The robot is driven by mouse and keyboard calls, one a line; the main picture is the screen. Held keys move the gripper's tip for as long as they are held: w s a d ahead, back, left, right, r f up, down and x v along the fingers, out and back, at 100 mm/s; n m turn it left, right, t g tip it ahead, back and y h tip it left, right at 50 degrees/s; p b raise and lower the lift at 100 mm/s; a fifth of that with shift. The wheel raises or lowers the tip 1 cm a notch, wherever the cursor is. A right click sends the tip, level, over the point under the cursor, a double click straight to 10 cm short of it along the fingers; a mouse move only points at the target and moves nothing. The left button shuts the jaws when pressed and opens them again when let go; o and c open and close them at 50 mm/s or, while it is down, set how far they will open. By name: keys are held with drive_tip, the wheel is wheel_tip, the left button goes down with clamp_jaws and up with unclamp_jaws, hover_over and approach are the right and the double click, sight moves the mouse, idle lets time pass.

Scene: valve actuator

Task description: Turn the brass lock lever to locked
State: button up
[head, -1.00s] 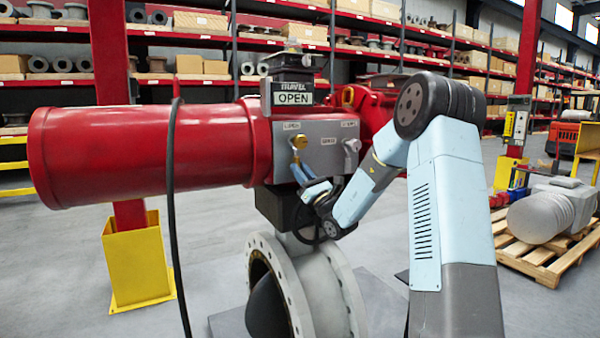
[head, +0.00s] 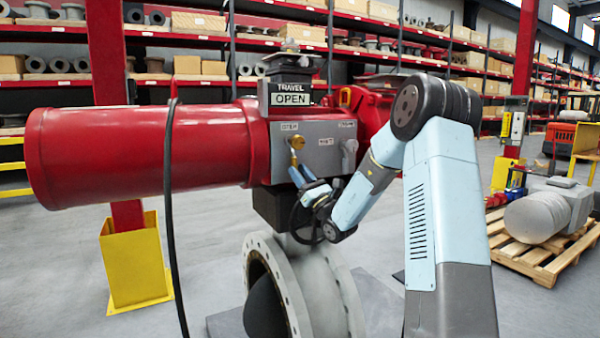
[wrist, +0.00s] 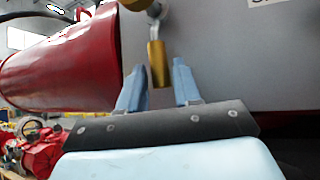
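The brass lock lever (head: 295,151) is on the left part of the grey panel (head: 322,158) on the red actuator. In the wrist view the brass lever (wrist: 158,64) hangs down from its pivot, with a brass round part at the top edge. My gripper (wrist: 158,82) is just below and in front of the lever. Its two blue fingers are apart, one on each side of the lever's lower end, with gaps showing. In the head view my gripper (head: 296,172) reaches up to the lever from below.
A grey lever (head: 349,150) is on the panel's right part. The indicator on top (head: 291,99) reads OPEN. A black cable (head: 170,210) hangs in front of the red cylinder (head: 140,150). A flanged valve body (head: 325,290) stands below. A pallet (head: 545,245) is at right.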

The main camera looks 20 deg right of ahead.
drive_tip(key=v, duration=1.2)
drive_tip(key=shift+f, duration=0.25)
drive_tip(key=shift+s+r, duration=0.1)
drive_tip(key=s+a+r+n+g+y, duration=0.2)
drive_tip(key=s+a+n+g+y, duration=0.2)
drive_tip(key=a+n+g, duration=0.25)
drive_tip(key=s+a+r+n+g+y, duration=0.2)
drive_tip(key=s+a+n+g+y, duration=0.1)
drive_tip(key=s+a+n+g, duration=0.4)
drive_tip(key=s+a+f+n+g+h, duration=0.1)
drive_tip(key=s+a+n+g+h, duration=0.45)
drive_tip(key=s+a+g, duration=0.4)
drive_tip(key=s+d+f+n+t+h, duration=0.1)
drive_tip(key=s+d+n+h, duration=0.25)
drive_tip(key=s, duration=0.25)
drive_tip(key=s+d+f+n+h, duration=0.2)
drive_tip(key=s+h, duration=0.2)
drive_tip(key=s, duration=0.2)
drive_tip(key=s+d+r+n+t+h, duration=0.2)
drive_tip(key=d+h, duration=0.1)
drive_tip(key=d, duration=0.2)
drive_tip(key=s+d+r+n+t+h, duration=0.2)
drive_tip(key=d+t+h, duration=0.1)
drive_tip(key=d, duration=0.2)
drive_tip(key=shift+s+d+h, duration=0.3)
drive_tip(key=shift+d+h, duration=0.05)
drive_tip(key=shift+h, duration=0.05)
